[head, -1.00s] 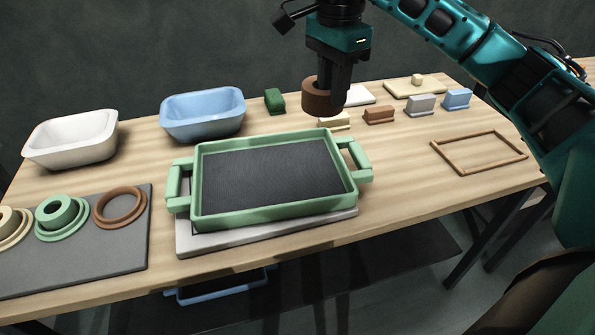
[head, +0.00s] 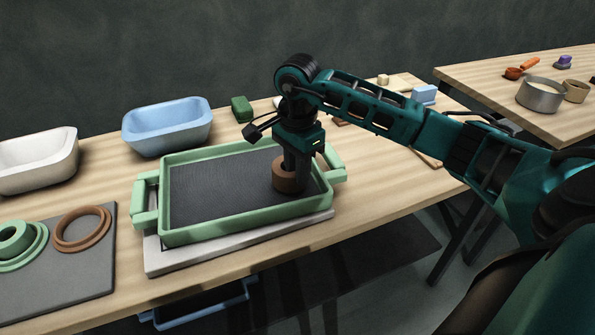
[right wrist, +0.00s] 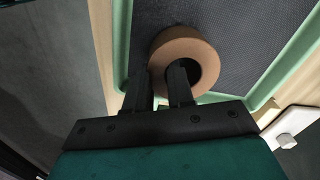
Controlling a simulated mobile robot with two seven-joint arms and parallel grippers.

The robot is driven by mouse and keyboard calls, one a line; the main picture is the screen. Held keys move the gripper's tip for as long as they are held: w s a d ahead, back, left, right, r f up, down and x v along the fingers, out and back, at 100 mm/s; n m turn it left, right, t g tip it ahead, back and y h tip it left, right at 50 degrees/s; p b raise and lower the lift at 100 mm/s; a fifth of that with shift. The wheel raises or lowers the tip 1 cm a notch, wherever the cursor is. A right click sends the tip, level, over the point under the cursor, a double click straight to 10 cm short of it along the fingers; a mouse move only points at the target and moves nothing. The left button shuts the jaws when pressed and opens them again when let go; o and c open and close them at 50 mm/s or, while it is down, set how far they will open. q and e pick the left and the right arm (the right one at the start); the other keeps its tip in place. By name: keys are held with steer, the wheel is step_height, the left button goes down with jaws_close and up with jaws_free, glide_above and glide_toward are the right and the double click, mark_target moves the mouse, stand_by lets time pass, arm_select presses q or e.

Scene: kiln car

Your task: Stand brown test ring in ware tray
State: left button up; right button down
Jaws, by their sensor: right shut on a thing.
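The brown test ring (head: 285,178) is at the right end of the green ware tray (head: 247,211), over its dark mesh floor. My right gripper (head: 297,170) points down and is shut on the ring's wall, with one finger inside the hole. In the right wrist view the ring (right wrist: 200,46) shows between the fingertips (right wrist: 165,75), close to the tray's green rim. I cannot tell whether the ring touches the tray floor. My left gripper is not in view.
A blue basin (head: 168,128) and a white basin (head: 38,163) stand behind and left. A grey mat (head: 75,275) at left holds a brown ring-shaped piece (head: 82,229) and a green one (head: 20,245). A green block (head: 241,109) lies behind the tray. A second table with pots (head: 540,95) is at right.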

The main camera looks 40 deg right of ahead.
steer(key=shift+f, duration=0.45)
steer(key=shift+f, duration=0.2)
steer(key=c, duration=1)
jaws_free()
steer(key=shift+r, duration=0.5)
step_height(320, 180, up, 12)
steer(key=shift+f+p, duration=0.25)
steer(key=shift+p, duration=0.05)
